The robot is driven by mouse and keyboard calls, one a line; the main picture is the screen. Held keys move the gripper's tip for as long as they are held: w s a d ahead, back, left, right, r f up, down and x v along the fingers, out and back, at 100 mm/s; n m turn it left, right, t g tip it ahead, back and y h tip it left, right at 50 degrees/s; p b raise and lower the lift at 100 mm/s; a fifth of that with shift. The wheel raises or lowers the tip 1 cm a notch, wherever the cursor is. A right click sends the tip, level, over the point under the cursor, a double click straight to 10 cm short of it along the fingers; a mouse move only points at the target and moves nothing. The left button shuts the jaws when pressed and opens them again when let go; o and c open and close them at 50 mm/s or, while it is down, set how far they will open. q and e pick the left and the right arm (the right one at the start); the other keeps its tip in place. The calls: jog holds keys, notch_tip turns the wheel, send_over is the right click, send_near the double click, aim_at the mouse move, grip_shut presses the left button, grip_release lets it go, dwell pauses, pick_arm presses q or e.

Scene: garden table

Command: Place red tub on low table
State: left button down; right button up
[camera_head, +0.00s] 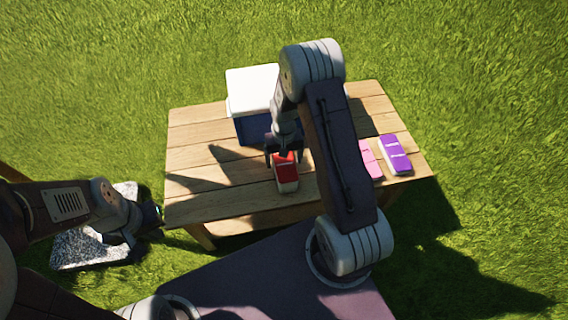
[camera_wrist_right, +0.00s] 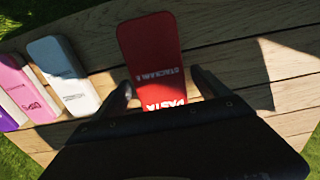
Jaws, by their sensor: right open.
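The red tub (camera_head: 287,172) stands on the wooden low table (camera_head: 205,158), near its front edge. In the right wrist view the red tub (camera_wrist_right: 150,48) lies between and ahead of two spread fingertips. My right gripper (camera_head: 283,157) is open over the tub, with its fingers (camera_wrist_right: 165,90) on either side of it. I cannot tell whether they touch it. My left gripper (camera_head: 152,215) is at the left, low beside the table's front left corner; its jaws are too small and dark to read.
A cooler with a white lid (camera_head: 252,88) and blue body stands at the back of the table. A pink tub (camera_head: 370,160) and a purple tub (camera_head: 396,153) stand at the right. A pale grey-blue tub (camera_wrist_right: 62,72) shows in the wrist view. A speckled stone slab (camera_head: 80,248) lies at left on grass.

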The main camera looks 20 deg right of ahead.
notch_tip(320, 180, up, 7)
jog(key=shift+r+p, duration=0.1)
jog(key=shift+p, duration=0.75)
jog(key=s+a+r+n, duration=0.1)
jog(key=s+a+r, duration=0.1)
jog(key=s+r, duration=0.2)
jog(key=s+a+r+n+t, duration=0.1)
jog(key=s+a+r, duration=0.2)
jog(key=s, duration=0.6)
jog(key=shift+s+r, duration=0.25)
jog(key=shift+r, duration=0.6)
notch_tip(320, 180, up, 20)
jog(key=p, duration=1.9)
jog(key=shift+p, duration=0.4)
jog(key=shift+f, duration=0.1)
